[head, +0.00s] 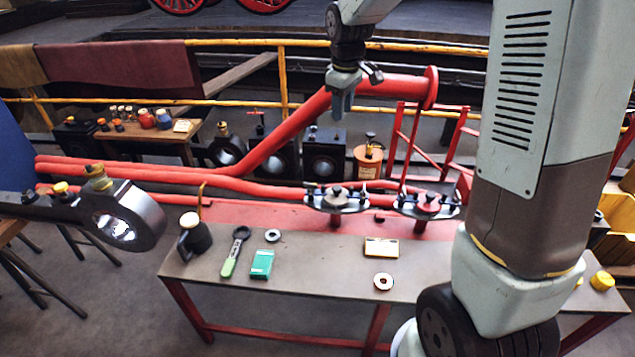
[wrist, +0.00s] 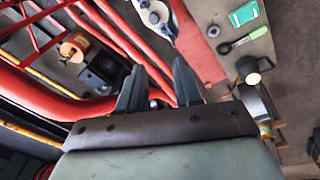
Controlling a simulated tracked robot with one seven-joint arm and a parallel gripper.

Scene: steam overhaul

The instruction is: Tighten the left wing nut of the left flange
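The left flange (head: 337,203) is a pale, oval plate with dark fittings on the red pipework behind the workbench. A small brassy piece at its left end (head: 311,186) may be the left wing nut; it is too small to tell its shape. A similar right flange (head: 428,208) stands beside it. My gripper (head: 342,108) hangs fingers down, well above and apart from the left flange. In the wrist view my gripper (wrist: 158,78) has its two dark fingers apart with nothing between them. A flange (wrist: 157,16) shows beyond the fingertips, cut off at the top edge.
A thick red pipe (head: 300,125) rises close behind my gripper. Yellow rails (head: 230,101) run behind.

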